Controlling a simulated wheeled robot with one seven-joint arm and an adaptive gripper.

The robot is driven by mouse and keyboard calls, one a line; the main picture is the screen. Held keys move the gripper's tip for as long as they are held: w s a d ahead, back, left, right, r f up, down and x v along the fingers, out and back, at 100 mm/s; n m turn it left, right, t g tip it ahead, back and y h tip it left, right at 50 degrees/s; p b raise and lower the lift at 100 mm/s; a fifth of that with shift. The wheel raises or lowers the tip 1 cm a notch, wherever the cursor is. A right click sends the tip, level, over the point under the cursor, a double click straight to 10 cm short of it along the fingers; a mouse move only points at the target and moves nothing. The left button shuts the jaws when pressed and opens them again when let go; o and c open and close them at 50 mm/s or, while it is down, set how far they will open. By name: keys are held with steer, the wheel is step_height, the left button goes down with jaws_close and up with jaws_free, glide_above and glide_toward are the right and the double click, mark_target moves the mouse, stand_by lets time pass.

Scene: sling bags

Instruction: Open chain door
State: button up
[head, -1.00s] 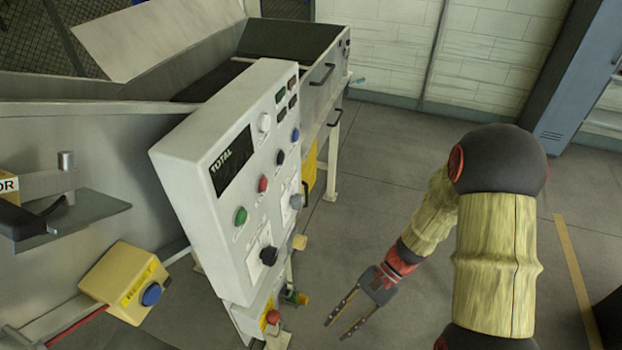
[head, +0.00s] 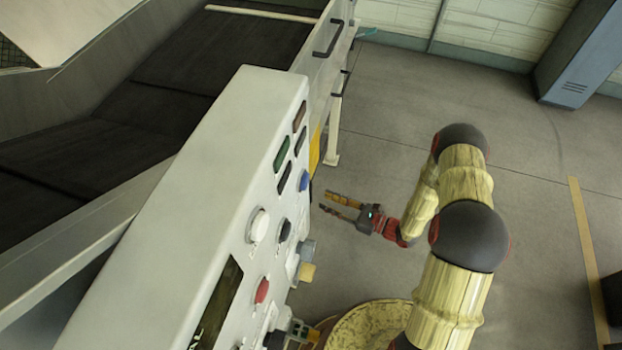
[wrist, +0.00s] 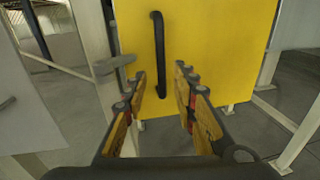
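A yellow door panel (wrist: 215,50) with a vertical black handle (wrist: 156,50) fills the middle of the wrist view. The panel looks shut. In the head view only a sliver of the yellow panel (head: 315,148) shows behind the control panel, and its handle is hidden there. My gripper (head: 325,201) is open and empty, pointing left towards the machine. In the wrist view my gripper's fingers (wrist: 160,73) are spread, with the handle ahead between them in the picture. They look apart from it.
A grey control panel (head: 200,200) with several buttons stands close on the left. A pale lever-like part (wrist: 113,65) juts out left of the door in the wrist view. A yellow round base (head: 370,325) is below. Open floor (head: 535,210) lies to the right.

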steer(key=x, duration=0.5)
steer(key=r+b+x, duration=0.1)
steer(key=x, duration=0.1)
steer(key=shift+w+a+r, duration=0.1)
steer(key=shift+w+a, duration=0.1)
steer(key=shift+w, duration=0.05)
steer(key=shift+c, duration=0.9)
jaws_close()
